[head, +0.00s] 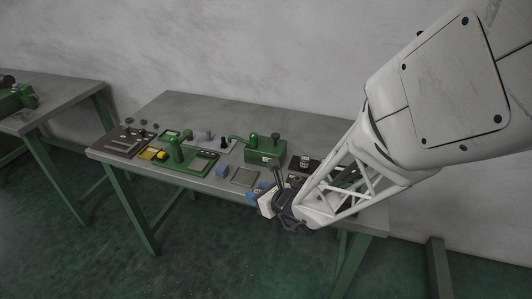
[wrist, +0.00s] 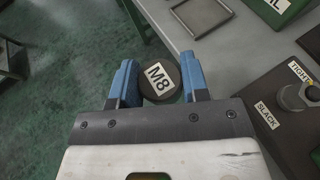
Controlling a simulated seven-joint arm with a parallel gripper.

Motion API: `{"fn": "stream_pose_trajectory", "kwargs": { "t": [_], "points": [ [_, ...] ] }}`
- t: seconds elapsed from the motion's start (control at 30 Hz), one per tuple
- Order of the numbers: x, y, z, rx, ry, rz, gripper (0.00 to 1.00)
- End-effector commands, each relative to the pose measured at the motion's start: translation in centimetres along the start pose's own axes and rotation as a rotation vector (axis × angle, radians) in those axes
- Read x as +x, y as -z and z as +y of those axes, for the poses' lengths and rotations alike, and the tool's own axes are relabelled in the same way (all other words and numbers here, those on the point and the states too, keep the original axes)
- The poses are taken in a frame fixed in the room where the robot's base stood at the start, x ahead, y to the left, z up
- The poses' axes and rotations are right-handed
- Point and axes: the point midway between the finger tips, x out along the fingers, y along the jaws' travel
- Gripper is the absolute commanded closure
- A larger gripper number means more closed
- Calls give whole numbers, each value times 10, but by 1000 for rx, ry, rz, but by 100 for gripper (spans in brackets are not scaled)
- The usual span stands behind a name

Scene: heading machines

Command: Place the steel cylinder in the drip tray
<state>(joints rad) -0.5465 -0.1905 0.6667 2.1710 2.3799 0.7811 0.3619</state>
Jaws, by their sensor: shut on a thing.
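My gripper (wrist: 159,72) has two blue fingers shut on a dark round cylinder (wrist: 157,84) with a white M8 label on its end, which I take to be the steel cylinder. In the wrist view it shows above the floor and the table's front edge. In the head view my gripper (head: 259,192) is at the front edge of the bench, and the cylinder cannot be made out there. A shallow grey tray, apparently the drip tray (wrist: 208,15), looks empty and lies beyond the right fingertip; in the head view it lies on the bench (head: 245,177), just left of my gripper.
A green block machine (head: 266,151) stands behind the tray. The bench's back strip (head: 200,105) is clear.

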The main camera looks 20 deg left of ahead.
Motion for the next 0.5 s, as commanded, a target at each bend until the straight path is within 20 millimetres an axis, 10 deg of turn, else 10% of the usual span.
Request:
{"fn": "stream_pose_trajectory", "kwargs": {
  "t": [0.5],
  "points": [
    [10, -3, -5, 0, 0, -1, 92]
  ]
}}
